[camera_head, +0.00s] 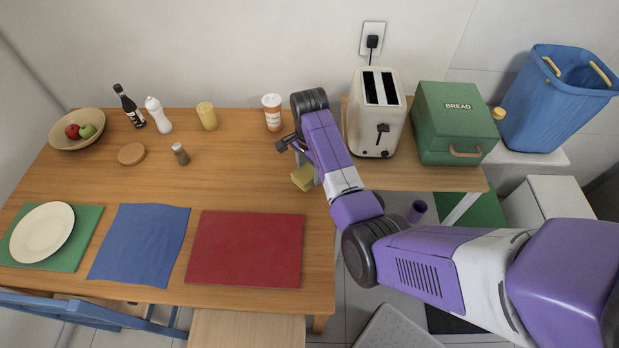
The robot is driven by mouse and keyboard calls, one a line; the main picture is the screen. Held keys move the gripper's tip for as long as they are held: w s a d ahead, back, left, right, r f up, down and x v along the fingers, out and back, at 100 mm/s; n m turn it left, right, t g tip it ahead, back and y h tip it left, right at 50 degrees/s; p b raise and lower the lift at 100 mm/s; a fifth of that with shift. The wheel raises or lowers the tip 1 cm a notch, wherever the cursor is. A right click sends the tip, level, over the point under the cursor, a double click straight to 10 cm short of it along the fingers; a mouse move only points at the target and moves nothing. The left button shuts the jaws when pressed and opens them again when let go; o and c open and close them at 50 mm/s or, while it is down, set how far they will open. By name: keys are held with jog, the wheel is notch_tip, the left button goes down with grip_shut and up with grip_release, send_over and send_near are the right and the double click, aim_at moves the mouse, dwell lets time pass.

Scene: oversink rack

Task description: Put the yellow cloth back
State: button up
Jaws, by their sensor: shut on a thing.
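The yellow cloth (302,179) shows as a small folded yellow piece under the end of my arm, near the right edge of the wooden table. My gripper (304,166) is shut on it, and my wrist hides most of the fingers. I cannot tell whether the cloth touches the tabletop.
The wooden table (235,185) holds red (246,250), blue (140,244) and green (85,250) mats. A yellow cup (207,116) and a white-orange jar (272,112) stand at the back. A toaster (377,130) and green bread box (451,125) stand right of my arm.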

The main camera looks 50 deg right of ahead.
aim_at(310, 179)
jog(key=shift+f, duration=2)
jog(key=shift+f, duration=0.2)
jog(key=o, duration=1.4)
jog(key=shift+r, duration=0.1)
notch_tip(310, 179, up, 12)
jog(key=shift+r+b, duration=0.15)
jog(key=shift+b, duration=0.4)
